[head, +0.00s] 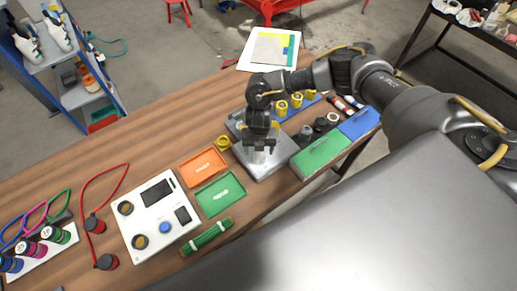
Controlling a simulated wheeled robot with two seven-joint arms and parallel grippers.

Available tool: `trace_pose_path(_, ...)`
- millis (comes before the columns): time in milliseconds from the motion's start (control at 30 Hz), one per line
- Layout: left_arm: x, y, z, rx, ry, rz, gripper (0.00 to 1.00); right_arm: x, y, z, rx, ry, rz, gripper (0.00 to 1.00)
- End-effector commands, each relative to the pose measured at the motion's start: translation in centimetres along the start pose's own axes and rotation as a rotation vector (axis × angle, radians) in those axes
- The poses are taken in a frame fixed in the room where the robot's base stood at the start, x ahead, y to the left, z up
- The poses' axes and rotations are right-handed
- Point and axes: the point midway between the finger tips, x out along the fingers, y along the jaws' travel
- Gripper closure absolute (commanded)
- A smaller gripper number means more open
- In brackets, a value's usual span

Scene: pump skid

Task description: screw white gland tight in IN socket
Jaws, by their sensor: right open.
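The grey metal pump skid (282,160) sits on the wooden bench near the middle of the head view. My right gripper (260,149) points down over the top of this skid, its fingers low and close to it. Its jaws are open. A small pale patch shows at the fingertips, but I cannot tell whether it is the white gland or part of the fingers. The IN socket and any lettering by it are hidden or too small to make out. My left gripper is not in view.
Orange (204,166) and green (219,194) trays lie left of the skid, with a white control box (156,215) beyond. Dark round parts (306,133) and yellow parts (281,109) stand behind.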

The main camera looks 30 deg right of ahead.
Motion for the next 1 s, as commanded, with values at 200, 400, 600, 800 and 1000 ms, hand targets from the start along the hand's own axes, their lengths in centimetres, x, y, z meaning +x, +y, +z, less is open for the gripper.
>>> trace_pose_path(200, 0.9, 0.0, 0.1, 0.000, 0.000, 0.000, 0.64, 0.4, 0.0, 0.0, -0.064, -0.001, 0.000, 0.32)
trace_pose_path(400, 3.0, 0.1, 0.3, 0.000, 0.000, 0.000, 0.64, 0.5, 0.0, 0.0, -0.286, 0.000, 0.001, 0.32)
trace_pose_path(600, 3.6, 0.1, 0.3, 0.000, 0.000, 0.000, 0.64, 0.1, 0.0, 0.0, -0.397, -0.001, 0.000, 0.32)
trace_pose_path(800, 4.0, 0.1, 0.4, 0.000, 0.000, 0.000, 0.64, 0.2, 0.0, 0.0, -0.430, -0.001, 0.000, 0.32)
trace_pose_path(1000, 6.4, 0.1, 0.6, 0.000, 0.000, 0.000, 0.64, 0.6, 0.0, 0.1, -0.619, -0.002, 0.000, 0.32)
